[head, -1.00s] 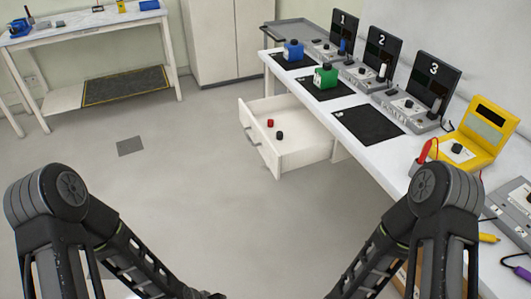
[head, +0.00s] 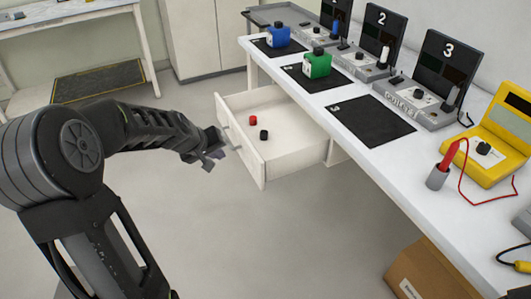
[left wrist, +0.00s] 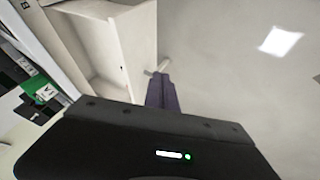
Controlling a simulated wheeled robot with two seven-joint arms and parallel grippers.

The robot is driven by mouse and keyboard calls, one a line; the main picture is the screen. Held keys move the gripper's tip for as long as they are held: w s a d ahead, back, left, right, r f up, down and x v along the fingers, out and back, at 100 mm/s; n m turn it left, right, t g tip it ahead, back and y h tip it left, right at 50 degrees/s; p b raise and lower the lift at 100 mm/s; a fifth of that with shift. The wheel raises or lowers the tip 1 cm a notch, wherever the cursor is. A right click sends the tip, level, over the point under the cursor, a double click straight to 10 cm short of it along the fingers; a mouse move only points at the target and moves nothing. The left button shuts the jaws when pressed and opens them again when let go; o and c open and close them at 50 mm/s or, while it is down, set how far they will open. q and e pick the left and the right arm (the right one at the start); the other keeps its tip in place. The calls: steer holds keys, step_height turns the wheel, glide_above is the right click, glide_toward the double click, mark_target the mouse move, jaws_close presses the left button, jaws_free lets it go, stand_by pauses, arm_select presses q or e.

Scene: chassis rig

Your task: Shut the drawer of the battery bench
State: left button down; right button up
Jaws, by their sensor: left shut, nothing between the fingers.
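The white drawer (head: 283,158) of the battery bench (head: 372,150) stands pulled out, its front facing left toward my left arm. A red cap and a black cap lie inside it. My left gripper (head: 216,160) is shut and empty, just left of the drawer front, close to the handle (head: 232,139). In the left wrist view the shut purple fingers (left wrist: 161,92) are beside the drawer's handle (left wrist: 157,69); I cannot tell whether they touch. The drawer (left wrist: 105,45) shows there too. My right gripper is not in view.
On the bench top are a blue battery (head: 277,36), a green battery (head: 317,64), black mats, numbered test stations and a yellow meter (head: 497,140). A cardboard box (head: 432,270) stands on the floor by the bench. The floor left of the drawer is clear.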

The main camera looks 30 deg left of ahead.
arm_select(q)
steer(key=shift+s+d, duration=0.15)
steer(key=shift+s, duration=0.05)
steer(key=shift+f, duration=0.1)
steer(key=b, duration=0.1)
glide_toward(248, 160)
step_height(248, 160, down, 4)
steer(key=a, duration=0.3)
steer(key=w+d+p, duration=0.1)
steer(key=w+d, duration=0.1)
steer(key=w, duration=0.1)
steer(key=shift+d+f+p, duration=0.1)
steer(key=shift+d+p, duration=0.05)
steer(key=shift+p, duration=0.25)
